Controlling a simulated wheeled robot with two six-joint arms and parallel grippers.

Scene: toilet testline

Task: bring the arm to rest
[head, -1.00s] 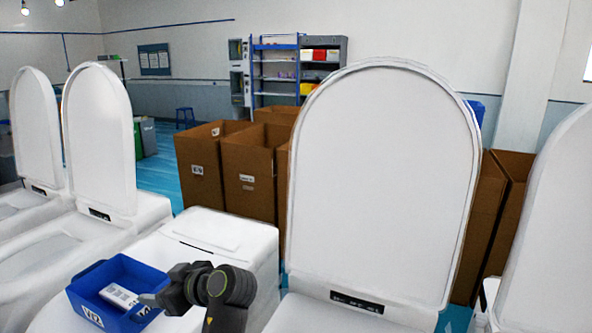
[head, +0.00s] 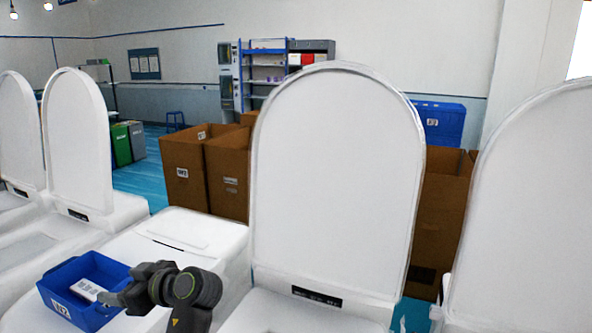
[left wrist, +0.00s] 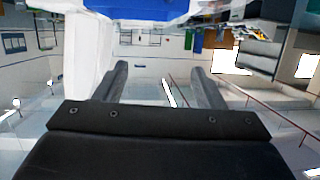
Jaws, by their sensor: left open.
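My left gripper (head: 112,299) is in the head view at the lower left, at the right rim of a blue bin (head: 97,264). In the left wrist view its two dark fingers (left wrist: 160,85) stand apart with nothing between them. A white box-like item with dark print (head: 87,288) lies inside the blue bin, close to the fingertips. From this view I cannot tell whether the fingers touch the bin. My right gripper is in neither view.
A white toilet with a raised lid (head: 340,165) stands just right of my arm. Another raised lid (head: 535,210) is at the right edge. More toilets (head: 75,140) stand at the left. Tall brown cartons (head: 185,170) stand behind. Blue floor (head: 140,180) shows at the back left.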

